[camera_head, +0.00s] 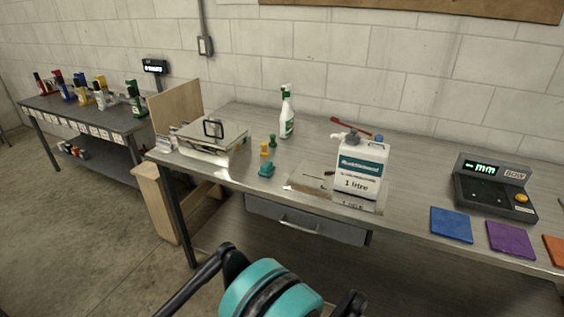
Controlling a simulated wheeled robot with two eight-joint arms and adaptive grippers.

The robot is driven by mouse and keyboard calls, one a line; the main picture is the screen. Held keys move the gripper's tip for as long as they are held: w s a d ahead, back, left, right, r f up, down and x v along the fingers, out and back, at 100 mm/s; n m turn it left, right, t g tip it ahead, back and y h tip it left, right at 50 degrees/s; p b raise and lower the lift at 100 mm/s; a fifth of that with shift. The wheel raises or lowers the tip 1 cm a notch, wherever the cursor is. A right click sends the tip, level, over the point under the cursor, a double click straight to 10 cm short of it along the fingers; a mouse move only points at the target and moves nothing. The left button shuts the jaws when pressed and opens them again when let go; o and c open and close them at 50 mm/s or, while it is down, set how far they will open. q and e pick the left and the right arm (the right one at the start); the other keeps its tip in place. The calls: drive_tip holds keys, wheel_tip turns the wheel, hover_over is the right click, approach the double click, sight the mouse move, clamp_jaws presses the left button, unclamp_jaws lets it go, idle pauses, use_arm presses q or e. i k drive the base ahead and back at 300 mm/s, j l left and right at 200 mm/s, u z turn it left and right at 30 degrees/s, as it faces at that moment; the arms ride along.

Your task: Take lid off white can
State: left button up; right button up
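The white can (361,172) stands upright on the metal workbench, right of the middle. Its front carries a teal label and the words "1 litre". The picture is too small to tell how the lid is fastened. Neither of my grippers shows. Only teal and black parts, which look like mine, show at the bottom edge, well below and in front of the bench.
The can stands by a flat metal plate (305,180) on the workbench (410,170). A red-handled tool (350,125) lies behind it. A spray bottle (287,113) and small green and yellow pieces stand left. A digital gauge (492,187) and coloured pads lie right.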

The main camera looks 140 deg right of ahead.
sight(352, 136)
drive_tip(key=z, duration=5.15)
drive_tip(key=i+j+z, duration=0.1)
drive_tip(key=i, duration=0.4)
drive_tip(key=i+j+z, duration=0.1)
drive_tip(key=i+j, duration=0.25)
drive_tip(key=i, duration=0.2)
